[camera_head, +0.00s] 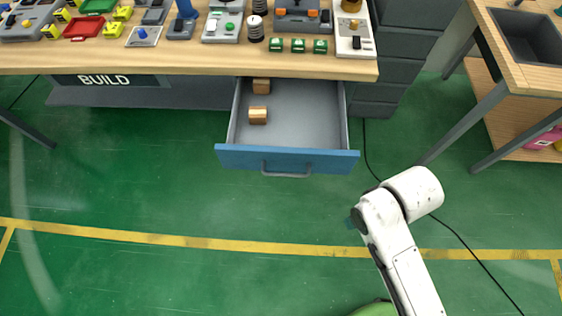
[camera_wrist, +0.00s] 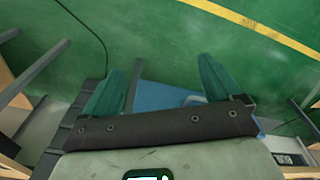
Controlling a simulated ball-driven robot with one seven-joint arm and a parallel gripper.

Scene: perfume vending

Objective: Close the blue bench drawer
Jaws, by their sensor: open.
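The blue bench drawer (camera_head: 287,159) is pulled out from under the workbench, its blue front toward me with a grey bar handle (camera_head: 287,174). Two small brown blocks lie inside, one (camera_head: 258,115) near the middle and one (camera_head: 261,86) at the back. In the wrist view, part of the blue drawer (camera_wrist: 165,97) shows beyond and between my gripper's fingers. My gripper (camera_wrist: 162,66) has its two teal fingers spread wide with nothing between them. In the head view, my white arm is at the lower right of the drawer, and its gripper is mostly hidden.
The wooden workbench (camera_head: 150,62) carries several switches, trays and small parts. Grey drawers (camera_head: 398,60) stand right of the open drawer. A side table with a sink (camera_head: 530,38) is at the far right. A black cable crosses the green floor, which is otherwise clear before the drawer.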

